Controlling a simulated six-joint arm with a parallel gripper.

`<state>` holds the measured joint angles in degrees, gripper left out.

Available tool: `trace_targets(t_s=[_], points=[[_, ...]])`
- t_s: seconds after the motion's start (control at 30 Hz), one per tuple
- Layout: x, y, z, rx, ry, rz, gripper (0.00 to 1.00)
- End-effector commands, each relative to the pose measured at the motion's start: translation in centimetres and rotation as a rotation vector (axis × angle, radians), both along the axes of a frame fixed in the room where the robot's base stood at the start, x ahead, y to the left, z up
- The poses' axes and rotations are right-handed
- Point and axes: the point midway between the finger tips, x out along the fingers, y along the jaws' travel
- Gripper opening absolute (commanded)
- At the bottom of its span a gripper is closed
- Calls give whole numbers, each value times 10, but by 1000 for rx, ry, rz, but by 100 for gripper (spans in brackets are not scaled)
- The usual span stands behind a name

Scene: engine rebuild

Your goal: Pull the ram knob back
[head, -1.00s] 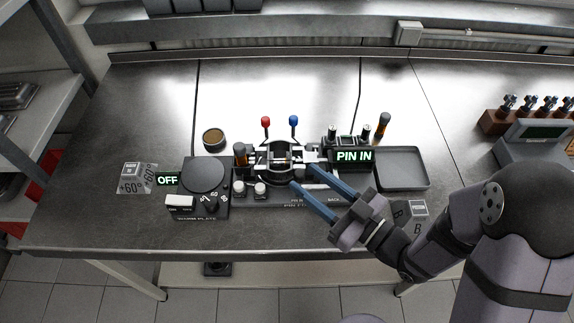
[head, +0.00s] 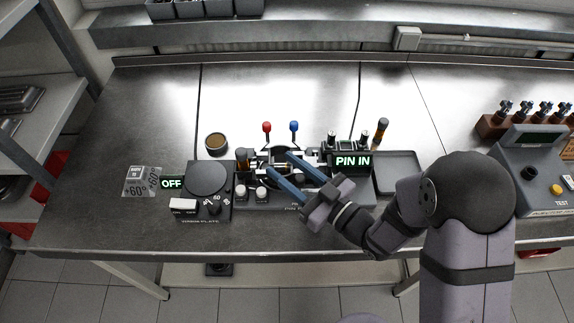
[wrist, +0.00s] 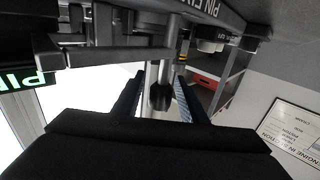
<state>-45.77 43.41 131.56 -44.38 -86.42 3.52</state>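A dark round knob on a metal rod, which looks like the ram knob (wrist: 160,97), sits between my fingers in the wrist view. My gripper (wrist: 157,92) is open, with one blue finger on each side of the knob and gaps visible beside it. In the head view my gripper (head: 279,162) reaches from the right over the middle of the pin-press fixture (head: 258,201). There the fingers and fixture parts make the knob hard to pick out. The lit PIN IN sign (head: 352,161) stands right of the fingers.
A hot plate (head: 207,178) with an OFF sign (head: 172,184) is left of the fixture. Red (head: 267,128) and blue (head: 294,127) topped levers rise behind the fingers. An empty tray (head: 397,160) lies to the right. The bench behind is mostly clear.

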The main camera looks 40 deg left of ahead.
Motion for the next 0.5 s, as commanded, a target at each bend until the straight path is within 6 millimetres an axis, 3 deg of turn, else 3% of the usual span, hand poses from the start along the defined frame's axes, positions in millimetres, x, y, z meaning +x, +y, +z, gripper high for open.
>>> trace_targets(t_s=[0.27,0.4,0.5], points=[[0,1,0,0,0,-1,36],[0,1,0,0,0,0,3],[0,1,0,0,0,0,0]])
